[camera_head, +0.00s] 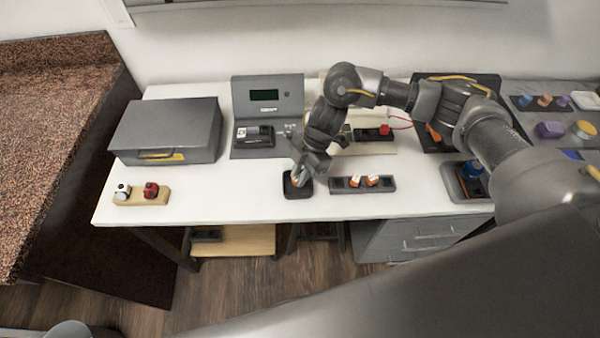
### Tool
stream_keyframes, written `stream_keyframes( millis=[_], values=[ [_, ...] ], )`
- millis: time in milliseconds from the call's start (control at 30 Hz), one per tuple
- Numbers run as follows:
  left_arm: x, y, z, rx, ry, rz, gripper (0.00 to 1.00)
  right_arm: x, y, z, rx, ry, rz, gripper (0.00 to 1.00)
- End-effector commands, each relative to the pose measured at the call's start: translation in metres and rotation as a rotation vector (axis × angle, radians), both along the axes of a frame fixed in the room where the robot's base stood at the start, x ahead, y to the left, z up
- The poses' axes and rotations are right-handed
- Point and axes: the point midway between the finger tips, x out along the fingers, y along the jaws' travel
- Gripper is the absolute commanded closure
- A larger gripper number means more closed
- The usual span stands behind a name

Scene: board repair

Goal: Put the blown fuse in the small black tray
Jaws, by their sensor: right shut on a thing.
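The small black tray (298,192) lies on the white table near its front edge, left of a dark fuse holder strip (345,186). My right gripper (297,178) points down at the tray and is shut on a small orange and white fuse (295,181). The fuse is at the tray's opening, mostly hidden by the fingers. I cannot tell whether it touches the tray's floor. Two orange and white fuses (372,181) sit in the strip, and its left slot looks empty. My left gripper is out of view.
A grey metal box (167,128) stands at the left, with a wooden block (141,197) holding two knobs in front. A grey tester (268,97) with a display stands behind. A holder with a blue item (472,172) is at right.

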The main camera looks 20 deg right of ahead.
Motion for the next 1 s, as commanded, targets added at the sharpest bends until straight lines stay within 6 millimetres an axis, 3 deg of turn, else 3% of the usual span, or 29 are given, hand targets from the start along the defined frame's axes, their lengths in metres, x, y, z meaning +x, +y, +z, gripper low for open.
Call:
stream_keyframes(
  millis=[133, 167, 333, 667, 767, 1000],
  values=[
    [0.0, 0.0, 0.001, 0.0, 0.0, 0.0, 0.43, 0.0, 0.0, 0.001, 0.0, 0.0, 0.0, 1.0],
    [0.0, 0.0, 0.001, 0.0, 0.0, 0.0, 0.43, 0.0, 0.0, 0.001, 0.0, 0.0, 0.0, 0.79],
    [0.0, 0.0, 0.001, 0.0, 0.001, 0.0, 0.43, 0.0, 0.0, 0.001, 0.0, 0.0, 0.0, 0.56],
    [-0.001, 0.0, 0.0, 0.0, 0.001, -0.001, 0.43, 0.001, -0.001, 0.003, 0.0, -0.001, 0.0, 0.56],
    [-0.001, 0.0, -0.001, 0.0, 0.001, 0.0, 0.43, 0.003, -0.005, 0.013, 0.001, -0.004, -0.002, 0.56],
    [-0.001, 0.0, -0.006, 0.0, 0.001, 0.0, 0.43, 0.008, -0.023, 0.057, 0.001, -0.006, -0.001, 0.56]
  ],
)
